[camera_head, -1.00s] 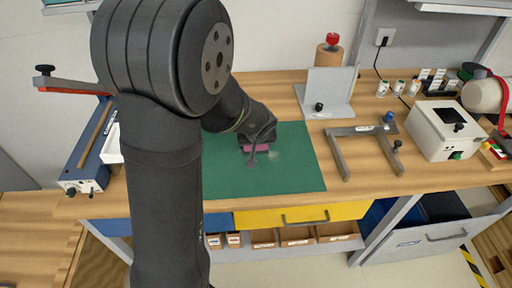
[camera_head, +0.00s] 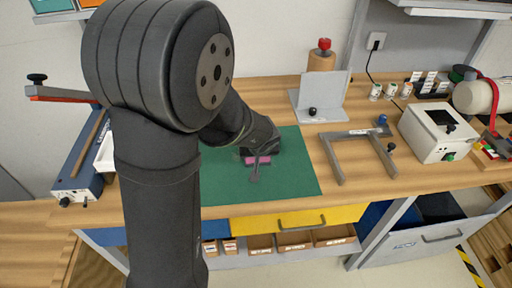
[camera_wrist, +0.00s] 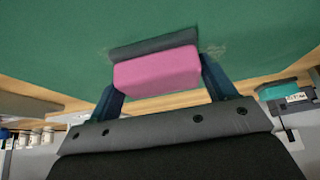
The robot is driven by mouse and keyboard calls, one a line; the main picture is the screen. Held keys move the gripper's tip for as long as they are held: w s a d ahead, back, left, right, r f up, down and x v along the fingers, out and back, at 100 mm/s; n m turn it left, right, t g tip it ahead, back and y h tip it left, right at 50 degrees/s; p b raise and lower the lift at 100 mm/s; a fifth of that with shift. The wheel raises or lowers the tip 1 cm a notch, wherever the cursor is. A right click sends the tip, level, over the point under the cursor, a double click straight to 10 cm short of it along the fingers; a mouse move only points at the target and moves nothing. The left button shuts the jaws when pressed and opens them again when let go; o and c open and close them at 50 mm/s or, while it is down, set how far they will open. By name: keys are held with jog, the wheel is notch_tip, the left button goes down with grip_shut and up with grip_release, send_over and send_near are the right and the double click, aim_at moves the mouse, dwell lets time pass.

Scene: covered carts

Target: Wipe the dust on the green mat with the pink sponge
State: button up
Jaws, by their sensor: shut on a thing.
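The green mat (camera_head: 295,175) lies flat on the wooden workbench. My gripper (camera_wrist: 158,75) is shut on the pink sponge (camera_wrist: 158,72), which has a dark grey strip along its far side. The sponge (camera_head: 258,160) is low over the middle of the mat in the head view; I cannot tell whether it touches. A faint pale patch of dust (camera_wrist: 216,50) shows on the mat just right of the sponge in the wrist view. In the head view my arm hides the left part of the mat, and no dust stands out clearly.
A grey U-shaped frame (camera_head: 334,160) and an upright grey plate on a base (camera_head: 318,110) stand right of the mat. A white box (camera_head: 430,135) is farther right. A blue device (camera_head: 80,180) and a white tray (camera_head: 105,153) are at the left.

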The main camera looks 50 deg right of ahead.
aim_at(265, 165)
jog(key=shift+s+a, duration=2.2)
jog(key=shift+a, duration=0.05)
jog(key=shift+s, duration=0.3)
jog(key=shift+s+d, duration=0.5)
jog(key=shift+d, duration=0.1)
jog(key=shift+w+d+f, duration=0.1)
jog(key=shift+w+d, duration=0.65)
jog(key=shift+d, duration=0.05)
jog(key=shift+w+d, duration=1.05)
jog(key=shift+w, duration=0.05)
jog(key=shift+w+d+r, duration=0.2)
jog(key=shift+w+d, duration=0.05)
jog(key=shift+d, duration=0.05)
jog(key=shift+w+d+f, duration=0.2)
jog(key=shift+w+d, duration=0.55)
jog(key=shift+w, duration=0.05)
jog(key=shift+w+d+r, duration=0.15)
jog(key=shift+w+d, duration=0.9)
jog(key=shift+d, duration=0.05)
jog(key=shift+w+d+r, duration=0.1)
jog(key=shift+r, duration=0.15)
notch_tip(265, 165, up, 8)
jog(key=shift+f, duration=0.25)
